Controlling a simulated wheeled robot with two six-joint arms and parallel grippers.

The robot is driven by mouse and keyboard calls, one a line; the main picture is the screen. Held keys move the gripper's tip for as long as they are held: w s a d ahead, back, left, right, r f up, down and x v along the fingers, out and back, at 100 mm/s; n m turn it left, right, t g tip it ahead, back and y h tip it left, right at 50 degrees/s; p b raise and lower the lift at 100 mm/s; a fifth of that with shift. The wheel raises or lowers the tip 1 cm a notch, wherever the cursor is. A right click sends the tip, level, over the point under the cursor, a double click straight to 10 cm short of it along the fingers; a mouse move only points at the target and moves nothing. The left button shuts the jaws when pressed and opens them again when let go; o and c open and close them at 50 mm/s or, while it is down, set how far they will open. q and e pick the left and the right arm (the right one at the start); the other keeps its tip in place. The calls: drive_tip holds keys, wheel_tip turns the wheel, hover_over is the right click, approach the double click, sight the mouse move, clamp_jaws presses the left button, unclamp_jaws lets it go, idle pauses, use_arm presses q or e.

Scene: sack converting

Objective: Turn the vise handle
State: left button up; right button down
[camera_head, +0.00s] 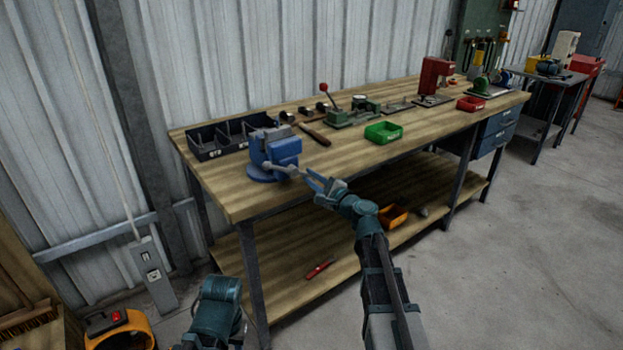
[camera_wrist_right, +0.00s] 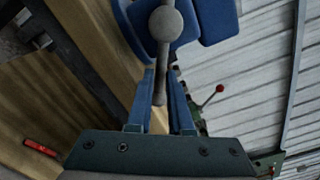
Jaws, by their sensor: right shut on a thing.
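The blue vise (camera_head: 275,152) stands on the near left end of the wooden workbench (camera_head: 240,196). My right gripper (camera_head: 308,175) reaches in from the front at the vise's handle side. In the right wrist view the handle (camera_wrist_right: 160,80), a grey bar with a round knob at its end, lies between the two blue fingers of my right gripper (camera_wrist_right: 160,98), which is shut on it. The blue vise body (camera_wrist_right: 205,20) shows just beyond. My left arm shows at the bottom of the head view, but its gripper is out of view.
A black divided bin (camera_head: 212,142) stands behind the vise. A file (camera_head: 315,134), a green tray (camera_head: 383,132) and a red press (camera_head: 434,78) are farther right on the bench. The lower shelf holds a red tool (camera_head: 320,268) and an orange bin (camera_head: 393,215).

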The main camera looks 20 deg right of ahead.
sight(295, 150)
idle(0.4)
drive_tip(key=r+n+p, duration=0.2)
drive_tip(key=n, duration=0.3)
drive_tip(key=a+r+n+p, duration=0.1)
drive_tip(key=r+n+p, duration=0.2)
drive_tip(key=n, duration=0.2)
drive_tip(key=r+n+p, duration=0.2)
drive_tip(key=n, duration=0.3)
drive_tip(key=shift+s+a+r+n+p, duration=0.15)
drive_tip(key=shift+s+r+n+p, duration=0.1)
drive_tip(key=shift+r+n+p, duration=0.15)
drive_tip(key=shift+s+a+r+n+p, duration=0.2)
drive_tip(key=shift+a+n, duration=0.2)
drive_tip(key=shift+n, duration=0.6)
drive_tip(key=shift+s+a+r+n+p, duration=0.15)
drive_tip(key=shift+a+n, duration=0.25)
drive_tip(key=shift+n, duration=0.6)
drive_tip(key=c, duration=0.8)
unclamp_jaws()
drive_tip(key=shift+w, duration=0.1)
